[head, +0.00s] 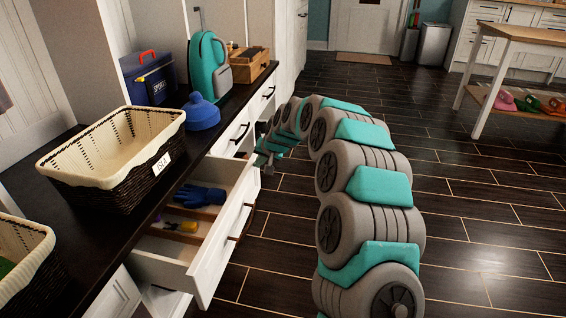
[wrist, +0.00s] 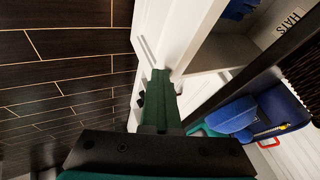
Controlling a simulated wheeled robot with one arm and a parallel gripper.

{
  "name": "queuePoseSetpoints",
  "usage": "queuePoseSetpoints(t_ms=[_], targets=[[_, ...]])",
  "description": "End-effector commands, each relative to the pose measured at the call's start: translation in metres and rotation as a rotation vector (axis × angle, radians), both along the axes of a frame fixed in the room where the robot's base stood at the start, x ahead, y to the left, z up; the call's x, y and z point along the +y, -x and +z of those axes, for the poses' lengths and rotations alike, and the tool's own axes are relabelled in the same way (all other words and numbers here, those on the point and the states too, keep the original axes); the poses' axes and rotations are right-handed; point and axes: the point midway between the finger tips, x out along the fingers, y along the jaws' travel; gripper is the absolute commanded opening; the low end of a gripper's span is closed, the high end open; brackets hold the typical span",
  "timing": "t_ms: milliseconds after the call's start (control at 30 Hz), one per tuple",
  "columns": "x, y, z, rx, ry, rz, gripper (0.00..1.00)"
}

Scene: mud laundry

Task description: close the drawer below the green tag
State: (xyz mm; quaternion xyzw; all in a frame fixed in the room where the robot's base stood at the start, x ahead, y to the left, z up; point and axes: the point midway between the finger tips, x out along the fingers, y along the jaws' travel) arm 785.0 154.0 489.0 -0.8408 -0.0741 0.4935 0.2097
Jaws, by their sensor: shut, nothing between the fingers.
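A white drawer (head: 207,262) stands pulled out from the bench in the head view, with a dark handle on its front. Blue gloves (head: 200,195) and a yellow-handled item lie inside. The open drawer interior with blue gloves (wrist: 238,8) shows there too. I cannot make out a green tag in either view.
On the dark countertop stand a wicker basket (head: 95,190) with a white tag, a blue cap (head: 201,112), a blue box (head: 150,80), a teal backpack (head: 208,68) and a wooden crate (head: 250,68). Dark floor (head: 480,230) is clear at right, before a bench table (head: 512,34).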

Motion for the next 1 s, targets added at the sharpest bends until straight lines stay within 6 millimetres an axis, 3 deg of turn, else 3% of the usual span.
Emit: queuePoseSetpoints(t_ms=[200, 500, 700, 1000], targets=[[0.058, -0.019, 0.002, -0.001, 0.003, 0.004, 0.0], [0.116, -0.038, 0.001, -0.001, 0.002, 0.002, 0.0], [0.137, -0.044, 0.001, -0.001, 0.001, 0.002, 0.0], [0.144, -0.047, -0.001, 0.002, 0.0, -0.001, 0.0]])
